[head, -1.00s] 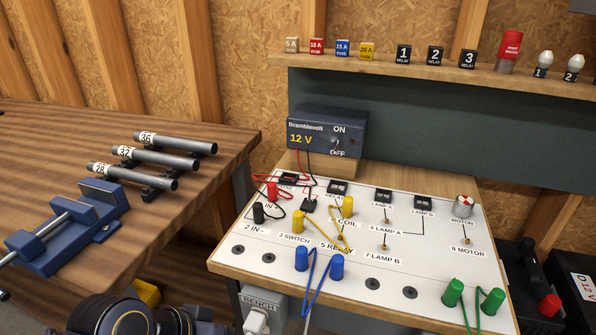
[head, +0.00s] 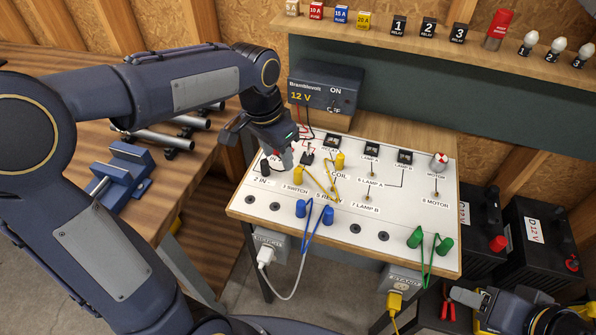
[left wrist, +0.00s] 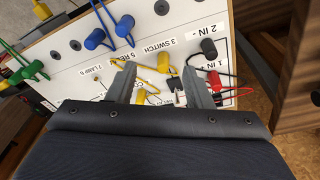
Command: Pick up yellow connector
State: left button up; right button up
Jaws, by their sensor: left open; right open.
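Two yellow connectors joined by a yellow wire are on the white board (head: 360,245). One yellow connector (head: 298,176) stands near the 3 SWITCH label, and the other yellow connector (head: 340,161) is further back, to the right. In the left wrist view, the first yellow connector (left wrist: 163,62) appears between and just beyond the fingertips of my left gripper (left wrist: 158,76); the second (left wrist: 139,98) shows closer to the gripper body. My left gripper (head: 284,156) is open and empty, above the board's back left area.
Blue connectors (head: 300,208) and green connectors (head: 414,238) stand along the board's front. A black connector (head: 265,168) and a red connector (left wrist: 214,80) are close to my left gripper. The power supply (head: 325,90) stands behind. A blue vise (head: 120,175) is on the left bench.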

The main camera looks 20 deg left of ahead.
pick_arm(q)
jog(key=m+g+y, duration=0.1)
jog(key=m, duration=0.1)
send_over(299, 169)
jog(key=f, duration=0.3)
jog(key=shift+s+d+f, duration=0.2)
jog(key=shift+s+f, duration=0.05)
jog(key=shift+f, duration=0.15)
jog(key=shift+w+d+f, duration=0.1)
jog(key=shift+w+f, duration=0.1)
jog(key=shift+f, duration=0.1)
jog(key=f, duration=0.7)
jog(key=shift+a+f+p, duration=0.25)
jog(key=shift+f+p, duration=0.1)
jog(key=shift+p, duration=0.05)
jog(key=shift+c, duration=0.3)
grip_shut()
